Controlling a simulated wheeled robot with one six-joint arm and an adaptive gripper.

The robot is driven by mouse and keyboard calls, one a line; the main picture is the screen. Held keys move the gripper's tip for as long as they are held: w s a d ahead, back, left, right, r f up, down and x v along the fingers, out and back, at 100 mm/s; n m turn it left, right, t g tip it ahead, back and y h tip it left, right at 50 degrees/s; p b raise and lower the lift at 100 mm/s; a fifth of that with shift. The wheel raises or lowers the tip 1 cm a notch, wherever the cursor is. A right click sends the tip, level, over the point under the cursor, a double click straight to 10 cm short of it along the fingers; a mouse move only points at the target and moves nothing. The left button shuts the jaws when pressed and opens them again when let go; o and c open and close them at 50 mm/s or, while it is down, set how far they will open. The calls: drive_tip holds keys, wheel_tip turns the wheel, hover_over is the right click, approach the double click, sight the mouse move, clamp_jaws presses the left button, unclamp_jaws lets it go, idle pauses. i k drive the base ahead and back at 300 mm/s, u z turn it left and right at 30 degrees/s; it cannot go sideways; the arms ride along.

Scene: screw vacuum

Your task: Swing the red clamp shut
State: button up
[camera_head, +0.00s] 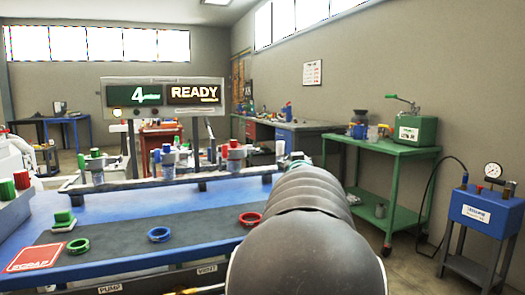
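A red ring-shaped clamp (250,219) lies on the blue table (205,203), just left of my arm. It is small here, and I cannot tell whether it is open or shut. A blue ring (159,234) and a green ring (78,246) lie farther left on the dark strip. Behind them, a rail holds a unit with a red top (234,144) and grey body, partly near my arm. My large grey arm fills the lower right and reaches away from the camera. My gripper is hidden beyond it.
Units with a blue top (167,149) and a green top (95,153) stand along the rail (130,184). A sign (163,92) reads "4" and "READY". A red SCRAP plate (37,257) lies front left. A green bench (390,150) and blue gauge cart (484,209) stand right.

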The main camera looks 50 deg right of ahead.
sight(242, 153)
drive_tip(key=z, duration=1.2)
